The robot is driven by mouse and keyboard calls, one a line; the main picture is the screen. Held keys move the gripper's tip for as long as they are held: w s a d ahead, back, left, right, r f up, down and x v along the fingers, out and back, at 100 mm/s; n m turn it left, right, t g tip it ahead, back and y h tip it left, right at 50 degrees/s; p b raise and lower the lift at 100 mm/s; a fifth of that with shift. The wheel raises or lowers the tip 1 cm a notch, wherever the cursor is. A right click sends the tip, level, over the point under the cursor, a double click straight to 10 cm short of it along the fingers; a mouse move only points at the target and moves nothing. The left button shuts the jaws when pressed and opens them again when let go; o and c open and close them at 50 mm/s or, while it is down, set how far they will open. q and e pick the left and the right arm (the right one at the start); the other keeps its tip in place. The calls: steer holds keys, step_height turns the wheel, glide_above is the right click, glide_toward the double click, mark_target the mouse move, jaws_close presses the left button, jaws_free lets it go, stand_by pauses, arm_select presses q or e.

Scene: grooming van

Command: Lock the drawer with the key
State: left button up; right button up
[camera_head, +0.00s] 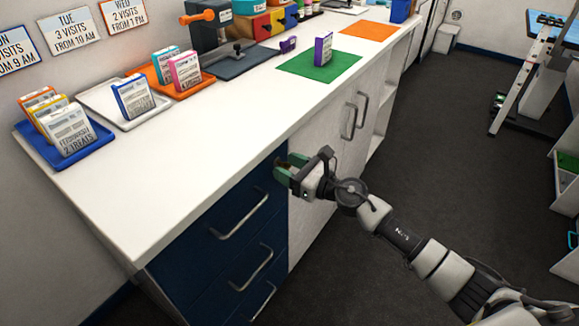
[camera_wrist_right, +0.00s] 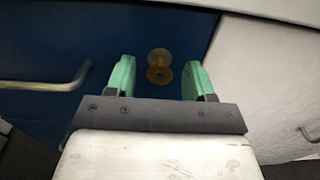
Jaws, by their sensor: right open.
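The blue top drawer (camera_head: 222,218) of the counter is closed flush, with a metal bar handle (camera_head: 240,216). In the wrist view the blue drawer front (camera_wrist_right: 140,40) carries a small brass-coloured piece (camera_wrist_right: 159,67), with two rounded parts one above the other. It looks like the lock with the key in it, but I cannot tell the two apart clearly. My right gripper (camera_head: 287,167) is open at the drawer's upper right corner. In the wrist view its green fingers (camera_wrist_right: 160,80) stand apart on either side of the brass piece, not touching it. My left gripper is not in view.
The white countertop (camera_head: 215,125) overhangs just above my right gripper. A white cabinet door (camera_head: 312,225) adjoins the drawers on the right. More blue drawers with bar handles (camera_head: 252,268) lie below. Trays of small boxes and a green mat (camera_head: 300,66) are on top. The dark floor (camera_head: 440,150) is open.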

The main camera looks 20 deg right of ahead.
steer(key=c, duration=0.9)
steer(key=m+p, duration=0.2)
steer(key=m, duration=0.2)
steer(key=shift+r, duration=0.1)
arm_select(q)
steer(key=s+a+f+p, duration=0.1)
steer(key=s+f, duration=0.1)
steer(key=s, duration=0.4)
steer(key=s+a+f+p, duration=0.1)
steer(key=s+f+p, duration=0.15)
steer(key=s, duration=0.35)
arm_select(e)
steer(key=m+b, duration=0.1)
steer(key=m, duration=0.4)
steer(key=m+p, duration=0.2)
steer(key=m, duration=0.2)
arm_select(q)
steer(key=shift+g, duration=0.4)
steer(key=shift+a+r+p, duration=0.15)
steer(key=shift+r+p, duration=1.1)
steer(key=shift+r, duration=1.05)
arm_select(e)
steer(key=shift+m, duration=2.5)
